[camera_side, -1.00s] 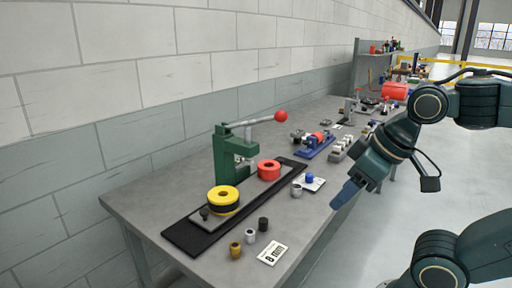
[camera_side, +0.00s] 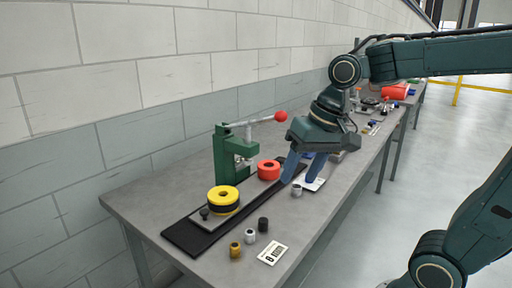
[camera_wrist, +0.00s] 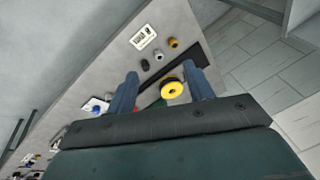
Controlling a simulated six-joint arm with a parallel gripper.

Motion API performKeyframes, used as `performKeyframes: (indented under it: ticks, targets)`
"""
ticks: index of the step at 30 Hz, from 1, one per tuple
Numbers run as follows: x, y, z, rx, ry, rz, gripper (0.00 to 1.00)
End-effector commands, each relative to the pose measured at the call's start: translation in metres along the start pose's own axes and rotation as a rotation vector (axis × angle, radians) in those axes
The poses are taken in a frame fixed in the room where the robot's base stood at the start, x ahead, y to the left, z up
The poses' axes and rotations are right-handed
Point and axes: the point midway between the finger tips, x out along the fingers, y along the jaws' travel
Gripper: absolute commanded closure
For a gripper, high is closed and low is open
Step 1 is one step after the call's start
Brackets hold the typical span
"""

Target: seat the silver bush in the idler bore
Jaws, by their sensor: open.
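The silver bush (camera_side: 250,236) stands on the bench between a brass bush (camera_side: 235,250) and a black bush (camera_side: 263,224). It also shows in the wrist view (camera_wrist: 158,55). A yellow wheel with a central bore (camera_side: 223,195) sits on a grey plate on the black track. A red wheel with a bore (camera_side: 268,170) is farther along; I cannot tell which is the idler. My gripper (camera_side: 298,180) is open, its blue fingers above the bench right of the red wheel, away from the silver bush. In the wrist view nothing is between its fingers (camera_wrist: 163,74).
A green lever press (camera_side: 232,155) with a red knob stands behind the track (camera_side: 188,238). A printed card (camera_side: 272,253) lies by the bushes near the bench's front edge. A grey ring (camera_side: 297,190) and a white card are by my fingers. The wall runs behind the bench.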

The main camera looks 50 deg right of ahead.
Motion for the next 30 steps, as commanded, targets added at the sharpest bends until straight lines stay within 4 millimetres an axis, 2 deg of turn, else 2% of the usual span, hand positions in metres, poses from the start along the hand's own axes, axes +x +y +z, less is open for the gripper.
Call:
performKeyframes:
  ticks: [8,15,23,30]
  targets:
    - [0.025,-0.007,-0.046,0.235,-0.114,0.002,0.48]
    - [0.053,-0.005,-0.083,0.437,-0.211,0.015,0.48]
    - [0.091,0.007,-0.119,0.658,-0.315,0.046,0.48]
    - [0.131,0.026,-0.145,0.849,-0.406,0.086,0.48]
